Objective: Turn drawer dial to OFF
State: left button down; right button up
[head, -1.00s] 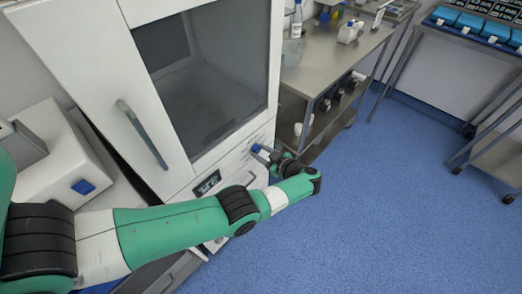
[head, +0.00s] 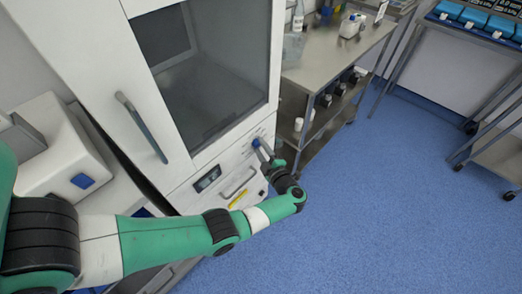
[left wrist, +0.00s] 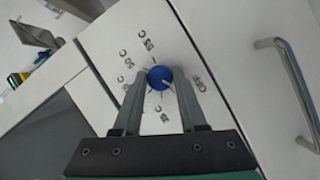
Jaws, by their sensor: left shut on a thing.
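The blue drawer dial (left wrist: 160,77) sits on a white panel in the left wrist view. Printed temperature marks and the word OFF (left wrist: 199,84) surround it, with OFF to its right. A pale pointer line on the dial points toward the lower right, roughly on the OFF side. My left gripper (left wrist: 160,74) is shut on the dial, one finger on each side. In the head view, the dial (head: 256,143) shows at the tips of my left gripper (head: 262,148), partly hidden by it. My right gripper is in neither view.
The white cabinet has a glass door with a long handle (head: 140,126). Below are a small display (head: 207,179) and a drawer handle (head: 238,182). A steel trolley (head: 330,58) with bottles stands to the right. The blue floor before it is clear.

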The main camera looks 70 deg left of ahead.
pick_arm(q)
jog(key=n+b, duration=0.1)
jog(key=n+y+b, duration=0.1)
jog(key=shift+f+n+b, duration=0.25)
jog(key=shift+n+b, duration=0.05)
jog(key=shift+b, duration=0.1)
jog(key=shift+r+n+y+b, duration=0.1)
jog(key=shift+n+y+b, duration=0.2)
jog(key=shift+n+b, duration=0.3)
jog(key=shift+r, duration=0.1)
jog(key=shift+c, duration=2.3)
grip_release()
jog(key=d+p, duration=0.1)
jog(key=d, duration=1)
jog(key=shift+d, duration=0.35)
